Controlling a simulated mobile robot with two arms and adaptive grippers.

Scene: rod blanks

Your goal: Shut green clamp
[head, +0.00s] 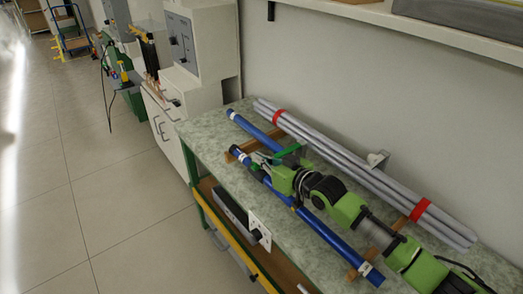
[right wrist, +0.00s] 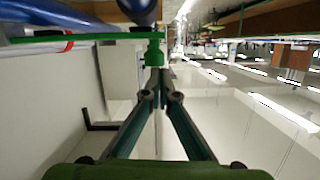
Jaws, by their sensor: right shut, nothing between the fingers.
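The green clamp (head: 288,151) shows in the head view as a short green bar beside the blue rod (head: 320,228) on the bench. In the right wrist view the green clamp (right wrist: 85,39) is a long flat bar across the top left, with a short upright part at its right end. My right gripper (head: 261,161) is shut and empty. In the right wrist view its fingertips (right wrist: 160,76) meet just below that upright part; I cannot tell if they touch it. The clamp's jaw is partly hidden. My left gripper is not in view.
A second blue rod (head: 251,125) and a bundle of grey rods (head: 345,165) with red bands lie on wooden supports on the speckled bench (head: 205,130). A wall shelf (head: 400,18) overhangs the bench. Open floor (head: 110,215) lies to the left.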

